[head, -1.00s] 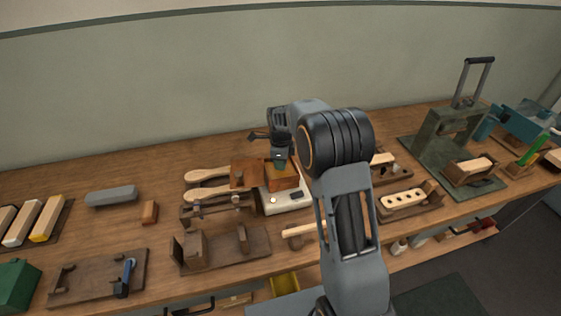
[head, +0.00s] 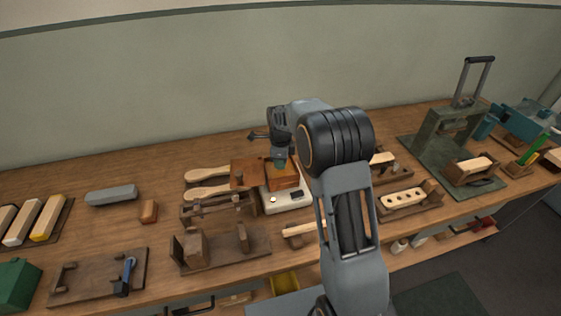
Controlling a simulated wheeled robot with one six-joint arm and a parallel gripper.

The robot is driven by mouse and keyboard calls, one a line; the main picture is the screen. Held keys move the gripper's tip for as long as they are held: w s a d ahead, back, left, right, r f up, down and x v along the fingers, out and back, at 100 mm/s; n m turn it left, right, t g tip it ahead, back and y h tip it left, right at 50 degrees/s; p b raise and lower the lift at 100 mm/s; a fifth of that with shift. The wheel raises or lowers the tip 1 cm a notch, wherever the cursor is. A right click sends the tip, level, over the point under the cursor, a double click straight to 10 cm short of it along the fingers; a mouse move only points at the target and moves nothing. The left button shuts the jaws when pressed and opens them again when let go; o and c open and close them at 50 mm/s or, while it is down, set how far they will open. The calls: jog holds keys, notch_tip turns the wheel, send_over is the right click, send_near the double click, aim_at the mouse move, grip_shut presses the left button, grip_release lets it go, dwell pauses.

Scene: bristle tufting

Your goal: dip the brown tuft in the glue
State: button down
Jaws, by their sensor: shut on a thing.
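The glue pot (head: 283,178) is an orange-brown box on a white heater base (head: 285,202) with a knob and a small dark display, near the middle of the bench in the head view. My gripper (head: 280,163) points down at the pot's back edge, close over its top. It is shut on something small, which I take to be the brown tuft. The tuft itself is hidden or too small to make out. I cannot tell whether it touches the glue, and the glue surface does not show clearly.
A brown board (head: 246,173) and two wooden paddle handles (head: 207,192) lie left of the pot. Wooden fixtures (head: 222,245) stand in front. A drilled block (head: 403,198) and a green press (head: 447,135) are on the right. Bare bench lies at the back left.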

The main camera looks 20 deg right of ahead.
jog(key=shift+r, duration=0.1)
jog(key=shift+r+p, duration=2.75)
jog(key=shift+r, duration=0.95)
